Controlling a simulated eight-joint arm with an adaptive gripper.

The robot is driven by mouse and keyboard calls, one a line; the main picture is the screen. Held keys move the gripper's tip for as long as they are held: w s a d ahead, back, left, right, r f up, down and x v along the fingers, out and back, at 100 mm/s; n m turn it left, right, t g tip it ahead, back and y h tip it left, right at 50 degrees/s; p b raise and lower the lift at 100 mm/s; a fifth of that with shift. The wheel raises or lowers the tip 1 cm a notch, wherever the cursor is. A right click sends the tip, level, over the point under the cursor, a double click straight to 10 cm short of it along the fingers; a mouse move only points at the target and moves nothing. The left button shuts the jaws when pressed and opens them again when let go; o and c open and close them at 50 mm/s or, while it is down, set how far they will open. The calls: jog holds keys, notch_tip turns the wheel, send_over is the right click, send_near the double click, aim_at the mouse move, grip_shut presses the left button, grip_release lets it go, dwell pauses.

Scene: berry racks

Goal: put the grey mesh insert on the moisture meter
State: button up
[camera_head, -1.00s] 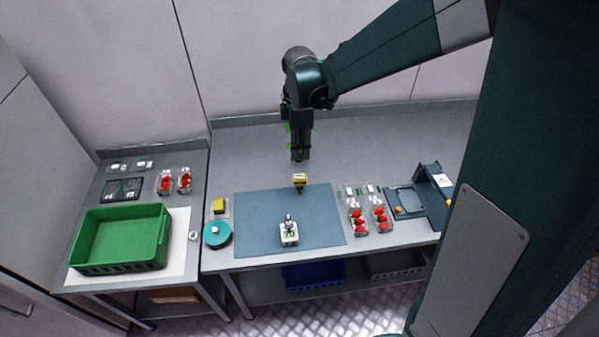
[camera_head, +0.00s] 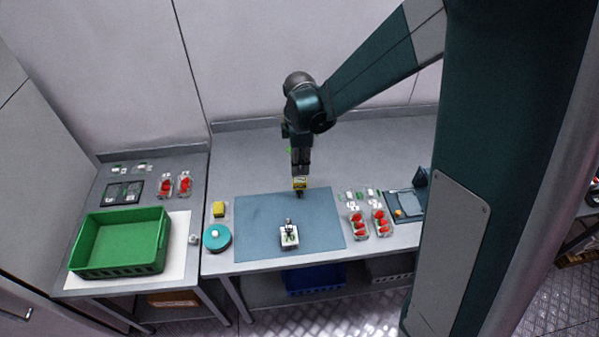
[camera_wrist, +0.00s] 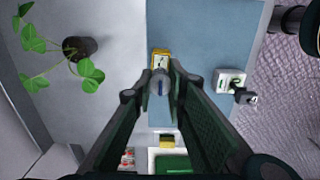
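My gripper (camera_head: 300,177) points down at a small yellow block-like thing (camera_head: 300,184) with a dark lower part, at the far edge of the blue mat. In the wrist view the yellow thing (camera_wrist: 160,57) shows a pale face just beyond my fingertips. A small grey-blue piece (camera_wrist: 160,84) shows between the fingers; I cannot tell whether they grip it. A white device (camera_head: 289,237) with a dark part on top stands nearer on the mat, apart from my gripper. I cannot tell for sure which is the moisture meter. I cannot make out the grey mesh insert for certain.
The blue mat (camera_head: 260,215) is otherwise largely clear. A green crate (camera_head: 95,268) stands on the left table. A potted plant (camera_wrist: 80,48) shows in the wrist view.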

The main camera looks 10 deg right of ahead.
jog(key=shift+f, duration=1.85)
jog(key=shift+f, duration=0.2)
jog(key=o, duration=0.6)
jog(key=shift+r, duration=0.25)
jog(key=shift+r, duration=5.95)
